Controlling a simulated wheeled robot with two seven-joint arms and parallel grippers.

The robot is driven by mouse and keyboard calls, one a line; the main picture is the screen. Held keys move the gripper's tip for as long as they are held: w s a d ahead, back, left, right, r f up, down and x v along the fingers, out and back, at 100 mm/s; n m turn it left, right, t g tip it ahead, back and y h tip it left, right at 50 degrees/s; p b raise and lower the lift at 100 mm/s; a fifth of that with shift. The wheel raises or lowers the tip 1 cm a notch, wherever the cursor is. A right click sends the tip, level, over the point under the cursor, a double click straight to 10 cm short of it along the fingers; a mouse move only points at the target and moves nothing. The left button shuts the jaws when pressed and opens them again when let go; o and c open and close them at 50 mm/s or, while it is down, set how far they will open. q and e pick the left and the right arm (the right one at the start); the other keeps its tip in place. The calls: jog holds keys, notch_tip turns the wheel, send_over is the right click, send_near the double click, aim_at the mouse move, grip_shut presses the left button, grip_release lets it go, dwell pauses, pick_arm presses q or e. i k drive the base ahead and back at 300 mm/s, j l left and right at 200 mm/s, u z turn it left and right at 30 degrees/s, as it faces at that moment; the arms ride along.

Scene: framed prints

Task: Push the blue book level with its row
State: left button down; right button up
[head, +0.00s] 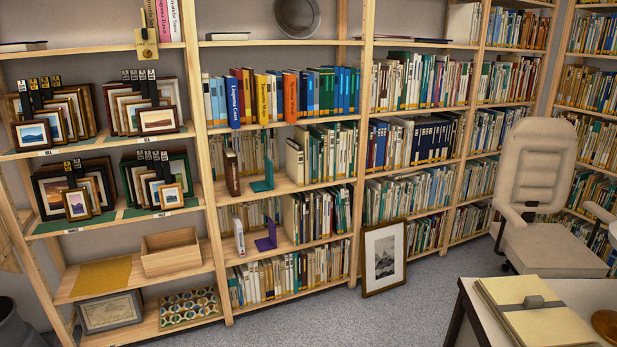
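A blue book (233,102) with pale lettering on its spine stands upright in the upper row of coloured books on the middle bookcase bay. Its spine sits further forward than its neighbours and reaches about the front edge of the shelf (330,119). An orange book (290,97) in this row also appears to stand forward. Neither of my grippers is in view.
Framed pictures (158,120) crowd the shelves on the left. A framed print (384,258) leans against the bookcase on the floor. A beige chair (540,190) and a table with a folder (530,310) stand at the right. Grey carpet (300,320) lies clear in front.

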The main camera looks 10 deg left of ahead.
aim_at(230, 81)
jog(key=i+l+u, duration=0.1)
jog(key=i+u, duration=0.25)
jog(key=i, duration=1.15)
jog(key=i+j+z, duration=0.1)
jog(key=i+z, duration=0.2)
jog(key=i, duration=0.75)
jog(key=u, duration=0.4)
